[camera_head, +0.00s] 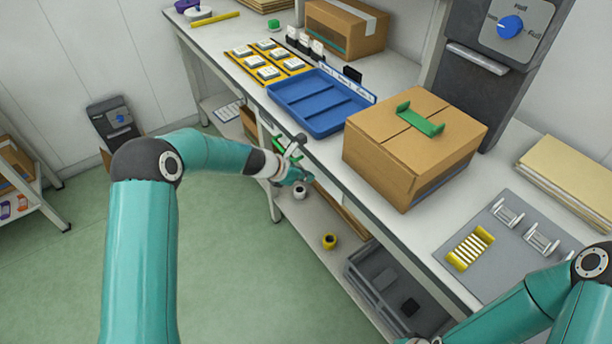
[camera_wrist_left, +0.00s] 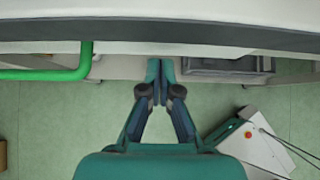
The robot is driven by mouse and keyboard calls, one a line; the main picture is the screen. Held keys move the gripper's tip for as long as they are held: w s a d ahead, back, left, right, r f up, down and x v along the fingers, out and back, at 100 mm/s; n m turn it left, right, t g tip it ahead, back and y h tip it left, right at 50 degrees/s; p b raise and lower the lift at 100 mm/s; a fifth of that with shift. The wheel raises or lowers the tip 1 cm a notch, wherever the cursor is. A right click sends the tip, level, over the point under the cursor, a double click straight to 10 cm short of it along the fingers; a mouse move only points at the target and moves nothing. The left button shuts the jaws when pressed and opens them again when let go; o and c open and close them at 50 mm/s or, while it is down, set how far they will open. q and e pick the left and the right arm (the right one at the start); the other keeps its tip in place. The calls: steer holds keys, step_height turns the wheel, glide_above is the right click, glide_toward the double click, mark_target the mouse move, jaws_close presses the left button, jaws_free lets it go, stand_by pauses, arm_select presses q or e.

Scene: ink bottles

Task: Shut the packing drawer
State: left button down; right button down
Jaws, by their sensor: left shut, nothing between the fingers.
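A green handle (camera_head: 286,150) shows at the table's front edge, below the blue tray and partly hidden by my left wrist. In the left wrist view, the green bar of this handle (camera_wrist_left: 45,74) is at the left, beside and apart from my fingertips. The packing drawer's body is not clearly visible, and I cannot tell how far it is open. My left gripper (camera_head: 305,178) is beside the table's front edge. In the left wrist view, my left gripper (camera_wrist_left: 160,68) is shut and empty, its fingertips together near the table edge. My right gripper is out of view.
On the table (camera_head: 400,237) are a blue tray (camera_head: 318,118), a cardboard box (camera_head: 390,160) with a green piece on top, and a grey mat (camera_head: 495,240). A lower shelf holds a grey crate (camera_head: 370,280) and a yellow roll (camera_head: 329,241).

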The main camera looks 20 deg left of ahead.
arm_select(q)
steer(key=s+a+f+v, duration=0.1)
steer(key=v, duration=1.1)
steer(key=s+d+f+m+g+p, duration=0.2)
steer(key=s+d+f+m+g, duration=0.45)
steer(key=s+f, duration=0.8)
steer(key=s+d+f+m, duration=0.2)
steer(key=s+f+m, duration=0.1)
steer(key=s+m, duration=0.4)
steer(key=s+d+f+m+y, duration=0.1)
steer(key=s+d+f+m, duration=0.2)
steer(key=s+m, duration=0.5)
steer(key=m, duration=0.4)
steer(key=shift+f+y, duration=0.3)
steer(key=shift+s, duration=0.15)
